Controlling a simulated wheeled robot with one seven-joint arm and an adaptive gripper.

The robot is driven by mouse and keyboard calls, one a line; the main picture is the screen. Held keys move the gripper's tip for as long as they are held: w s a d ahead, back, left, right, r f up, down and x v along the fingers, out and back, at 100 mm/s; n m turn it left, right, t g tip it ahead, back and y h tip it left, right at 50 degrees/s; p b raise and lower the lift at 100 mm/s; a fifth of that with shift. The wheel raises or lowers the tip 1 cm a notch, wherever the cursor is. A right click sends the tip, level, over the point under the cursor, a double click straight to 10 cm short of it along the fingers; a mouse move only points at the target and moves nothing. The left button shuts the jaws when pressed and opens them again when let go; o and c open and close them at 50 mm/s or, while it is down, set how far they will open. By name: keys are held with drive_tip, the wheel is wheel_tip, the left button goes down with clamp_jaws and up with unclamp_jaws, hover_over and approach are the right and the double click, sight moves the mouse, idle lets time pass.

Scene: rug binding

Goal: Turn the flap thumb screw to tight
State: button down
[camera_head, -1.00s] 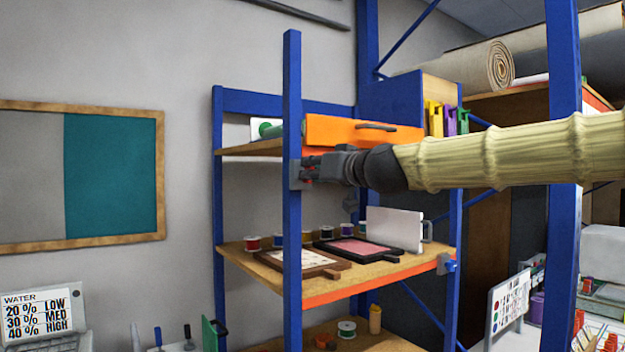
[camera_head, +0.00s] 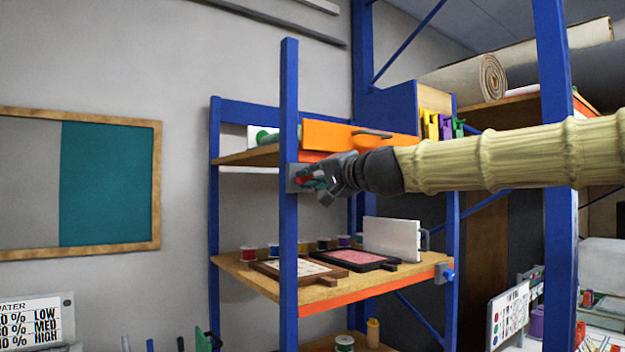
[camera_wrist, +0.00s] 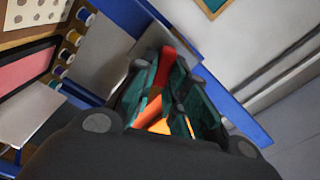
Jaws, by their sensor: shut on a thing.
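The flap thumb screw (camera_head: 303,180) shows as a small red piece at a grey bracket (camera_head: 291,178) on the blue front post, below the orange flap (camera_head: 335,134). My gripper (camera_head: 311,182) is at this bracket, its fingers shut on the red screw and partly hiding it. In the wrist view the red screw (camera_wrist: 165,66) shows as a red bar between the teal finger pads of my gripper (camera_wrist: 165,85). I cannot read from these views how tight the screw is.
The blue post (camera_head: 289,230) stands right beside my gripper. The shelf below (camera_head: 325,289) holds dark trays, a white panel (camera_head: 391,238) and several thread spools. A blue knob (camera_head: 449,275) sits at that shelf's right end. Open air lies in front of the shelf.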

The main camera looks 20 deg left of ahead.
drive_tip(key=m, duration=0.4)
drive_tip(key=shift+f+m+b, duration=0.3)
drive_tip(key=shift+m, duration=0.1)
idle(0.4)
drive_tip(key=c, duration=1.4)
unclamp_jaws()
drive_tip(key=shift+c, duration=0.2)
drive_tip(key=v, duration=1.2)
